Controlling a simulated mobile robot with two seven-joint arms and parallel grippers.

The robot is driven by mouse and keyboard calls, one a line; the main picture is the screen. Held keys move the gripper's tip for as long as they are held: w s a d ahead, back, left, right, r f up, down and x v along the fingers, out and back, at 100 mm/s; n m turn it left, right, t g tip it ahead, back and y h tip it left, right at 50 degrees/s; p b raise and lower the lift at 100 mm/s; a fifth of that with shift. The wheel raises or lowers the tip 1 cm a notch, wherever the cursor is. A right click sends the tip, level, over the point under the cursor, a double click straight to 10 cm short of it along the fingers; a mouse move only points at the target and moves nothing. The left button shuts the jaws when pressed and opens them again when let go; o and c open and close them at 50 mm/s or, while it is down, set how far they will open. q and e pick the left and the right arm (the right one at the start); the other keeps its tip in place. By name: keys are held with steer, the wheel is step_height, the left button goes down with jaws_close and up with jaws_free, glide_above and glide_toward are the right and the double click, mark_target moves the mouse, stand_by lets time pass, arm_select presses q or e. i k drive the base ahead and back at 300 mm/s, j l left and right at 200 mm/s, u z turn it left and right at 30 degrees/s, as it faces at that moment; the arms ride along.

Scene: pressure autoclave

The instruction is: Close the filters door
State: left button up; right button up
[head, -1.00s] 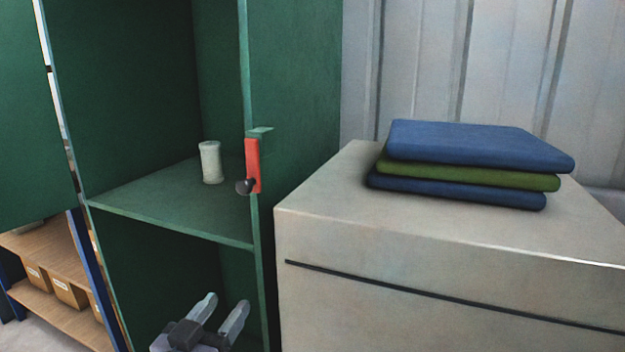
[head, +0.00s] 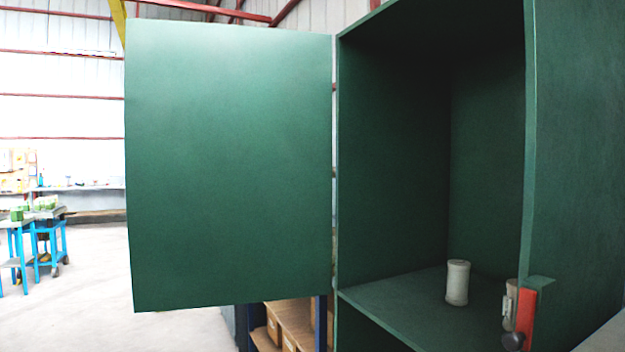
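The green filters door (head: 230,165) stands wide open in the head view, swung out to the left of the green cabinet (head: 395,160). Its flat face is turned toward me and its hinge side meets the cabinet's left edge. Inside, a whitish cylindrical filter (head: 457,282) stands upright on the shelf. A second pale object (head: 510,298) is partly hidden behind the cabinet's right front edge. A red latch with a dark knob (head: 525,318) is on that right edge. Neither of my grippers shows in the head view now.
A wooden shelf with cardboard boxes (head: 290,325) stands behind and below the door. Blue work tables (head: 40,240) stand far off at the left. The floor (head: 85,290) left of the door looks clear.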

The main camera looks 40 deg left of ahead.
mark_target(228, 134)
steer(key=j, duration=0.65)
steer(key=k+j+z, duration=0.15)
steer(key=j, duration=0.45)
steer(key=j+z, duration=0.1)
steer(key=j, duration=0.3)
steer(key=k+j+z, duration=0.15)
steer(key=j, duration=0.25)
steer(key=k+j+z, duration=0.1)
steer(key=j, duration=0.25)
steer(key=k+j+z, duration=0.15)
steer(key=j, duration=0.25)
steer(key=k+j+z, duration=0.1)
steer(key=j, duration=0.25)
steer(key=k+j+z, duration=0.15)
steer(key=j, duration=0.2)
steer(key=k+j+z, duration=0.1)
steer(key=j, duration=0.3)
steer(key=k+j+z, duration=0.15)
steer(key=j, duration=0.2)
steer(key=j+z, duration=0.25)
steer(key=j, duration=0.5)
steer(key=j+z, duration=0.2)
steer(key=j, duration=0.6)
steer(key=i, duration=0.05)
